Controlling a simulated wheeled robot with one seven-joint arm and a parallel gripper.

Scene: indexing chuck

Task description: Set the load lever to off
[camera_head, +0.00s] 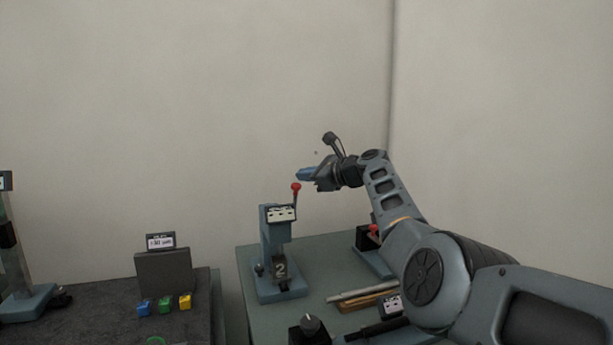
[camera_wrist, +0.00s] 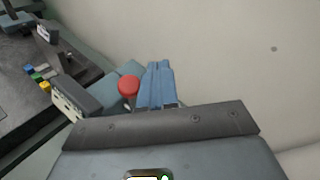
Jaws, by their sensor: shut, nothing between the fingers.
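A lever with a red ball knob (camera_head: 296,187) stands up from the top of a blue-grey stand (camera_head: 268,245) with a white label and a "2" on its base. I cannot read the label. My gripper (camera_head: 303,175) has blue fingers that are shut and empty, just above and slightly right of the knob in the head view. In the wrist view the red knob (camera_wrist: 128,86) is just left of the closed fingers (camera_wrist: 156,84). I cannot tell whether they touch. Another red knob (camera_head: 374,229) on a dark device is partly hidden by my arm.
The green table (camera_head: 250,313) also holds rods (camera_head: 362,292), a black dial box (camera_head: 310,330) and a small labelled block (camera_head: 391,306). A dark table at left bears a grey block (camera_head: 163,272) and small coloured cubes (camera_head: 164,306). The space above the stand is free up to the wall.

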